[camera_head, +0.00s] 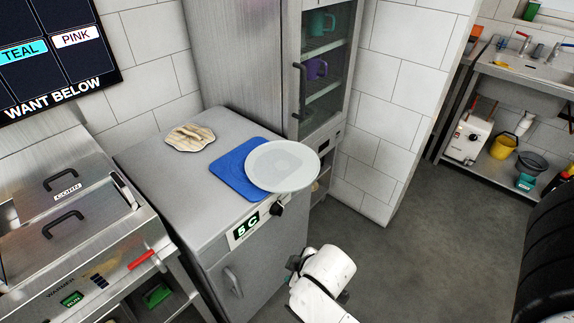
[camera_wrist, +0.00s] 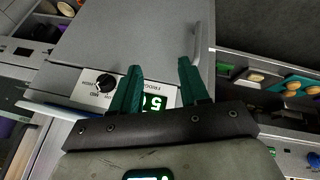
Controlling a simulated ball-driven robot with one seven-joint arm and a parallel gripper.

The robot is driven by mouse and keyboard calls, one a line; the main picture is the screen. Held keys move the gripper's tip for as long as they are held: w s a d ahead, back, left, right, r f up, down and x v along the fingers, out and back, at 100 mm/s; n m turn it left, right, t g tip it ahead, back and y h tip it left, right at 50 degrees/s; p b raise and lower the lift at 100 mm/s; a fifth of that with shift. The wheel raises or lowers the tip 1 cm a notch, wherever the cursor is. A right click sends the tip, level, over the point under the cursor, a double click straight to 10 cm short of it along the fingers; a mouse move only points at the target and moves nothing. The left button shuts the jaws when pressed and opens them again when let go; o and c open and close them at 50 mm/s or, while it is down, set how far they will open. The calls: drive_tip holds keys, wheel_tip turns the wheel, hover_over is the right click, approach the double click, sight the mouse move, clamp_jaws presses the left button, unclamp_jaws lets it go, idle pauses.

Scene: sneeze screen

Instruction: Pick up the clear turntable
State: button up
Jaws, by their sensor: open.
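The clear turntable (camera_head: 283,166), a pale translucent disc, lies flat on the grey cabinet top, partly over a blue mat (camera_head: 231,172). Its right and front edges reach out past the cabinet top. In the wrist view, a thin pale rim (camera_wrist: 52,109) at the left appears to be the turntable seen nearly edge-on. My gripper (camera_wrist: 159,68) has two teal fingers spread apart, with nothing between them. It is in front of the cabinet, below the turntable's level, near the dial and the green display. In the head view, my white wrist mostly hides the gripper.
A folded cloth (camera_head: 190,137) lies behind the mat. A warmer with handled lids (camera_head: 65,205) stands at the left. A tall cabinet with a glass door (camera_head: 325,70) rises behind the turntable. Open floor (camera_head: 400,260) lies to the right; a sink bench (camera_head: 520,80) is farther back.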

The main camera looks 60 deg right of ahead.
drive_tip(key=w+d+n+t+h, duration=0.3)
drive_tip(key=w+d+t+h, duration=0.1)
drive_tip(key=d, duration=0.6)
drive_tip(key=n+t+h, duration=0.3)
drive_tip(key=n+t, duration=0.3)
drive_tip(key=n, duration=0.1)
approach(292, 185)
drive_tip(key=x, duration=0.3)
drive_tip(key=shift+w+d, duration=0.1)
drive_tip(key=shift+w, duration=0.3)
drive_tip(key=shift+f+x, duration=0.2)
drive_tip(key=shift+x, duration=1.35)
drive_tip(key=shift+f+x, duration=0.15)
drive_tip(key=shift+x, duration=1.4)
drive_tip(key=shift+c, duration=0.2)
clamp_jaws()
drive_tip(key=shift+d+r, duration=0.1)
drive_tip(key=shift+r, duration=0.05)
